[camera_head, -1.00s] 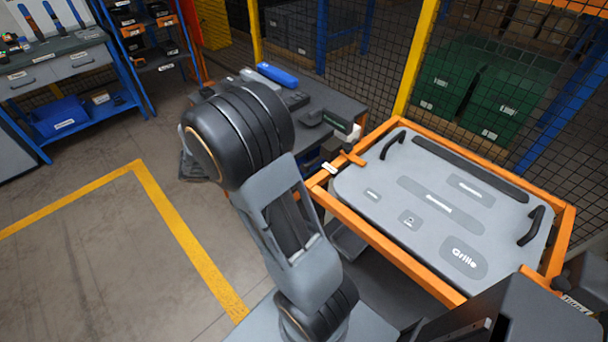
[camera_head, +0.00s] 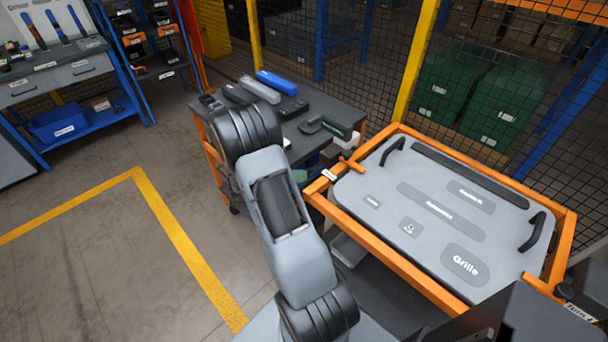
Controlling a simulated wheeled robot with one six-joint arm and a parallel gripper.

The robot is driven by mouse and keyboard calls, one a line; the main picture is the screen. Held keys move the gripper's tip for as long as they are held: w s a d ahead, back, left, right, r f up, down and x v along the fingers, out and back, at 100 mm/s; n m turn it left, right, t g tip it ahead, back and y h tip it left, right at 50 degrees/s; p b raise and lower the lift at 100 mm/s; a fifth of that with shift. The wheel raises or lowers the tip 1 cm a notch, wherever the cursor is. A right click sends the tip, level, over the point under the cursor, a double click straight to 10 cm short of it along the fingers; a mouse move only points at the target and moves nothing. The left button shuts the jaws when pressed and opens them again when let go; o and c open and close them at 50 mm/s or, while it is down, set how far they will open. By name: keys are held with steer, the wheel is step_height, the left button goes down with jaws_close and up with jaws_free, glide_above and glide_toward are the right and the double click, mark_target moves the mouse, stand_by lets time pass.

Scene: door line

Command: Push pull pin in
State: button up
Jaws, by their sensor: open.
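An orange pin-like handle (camera_head: 351,165) sticks up at the left corner of the orange frame (camera_head: 395,262), beside a small white label (camera_head: 328,175). I cannot tell how deep it sits. Another orange piece (camera_head: 540,284) shows at the frame's lower right corner. A labelled dark part (camera_head: 580,313) lies near it at the picture's edge. I cannot tell which of these is the pull pin. My arm (camera_head: 285,215) rises in the middle, left of the frame. My gripper is not visible; the arm may hide it.
A grey panel (camera_head: 420,205) marked "Grille" with black handles lies in the frame. A dark cart (camera_head: 345,108) with tools stands behind my arm. A mesh fence (camera_head: 385,70) runs along the back. The floor (camera_head: 90,255) at left is clear.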

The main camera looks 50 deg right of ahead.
mark_target(312, 170)
steer(key=shift+x, duration=1.6)
